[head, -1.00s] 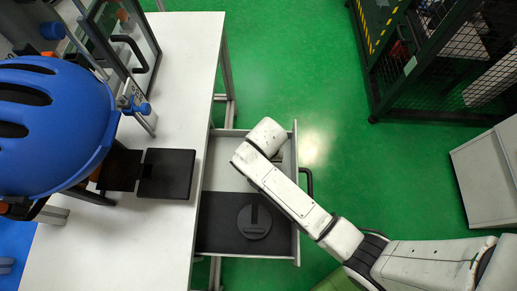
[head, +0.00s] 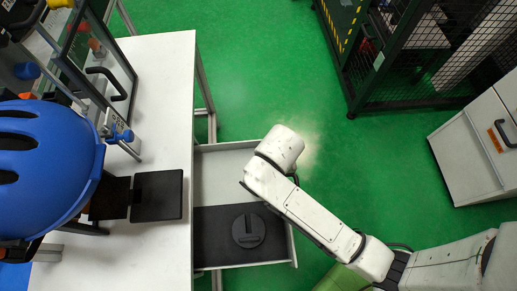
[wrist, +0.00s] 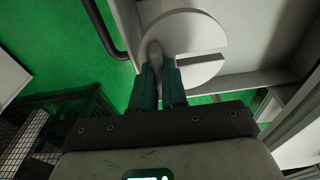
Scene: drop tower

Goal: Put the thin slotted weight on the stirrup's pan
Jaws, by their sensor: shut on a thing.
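A pale grey slotted disc (wrist: 188,32), which looks like the thin slotted weight, is between the fingers of my gripper (wrist: 160,72) in the wrist view. Its slot opens to the right. In the head view my white arm hides the gripper and the disc, near the drawer's outer edge. A dark slotted weight (head: 248,230) lies on the drawer's black mat. A black square plate (head: 157,195) lies beside the blue helmet on the table. I cannot tell whether it is the stirrup's pan.
The open drawer (head: 222,160) sticks out from the white table (head: 165,90). A blue helmet (head: 45,150) and a framed tower (head: 95,60) stand at the left. A mesh cage (head: 400,60) and a grey cabinet (head: 475,150) stand at the right. Green floor between is clear.

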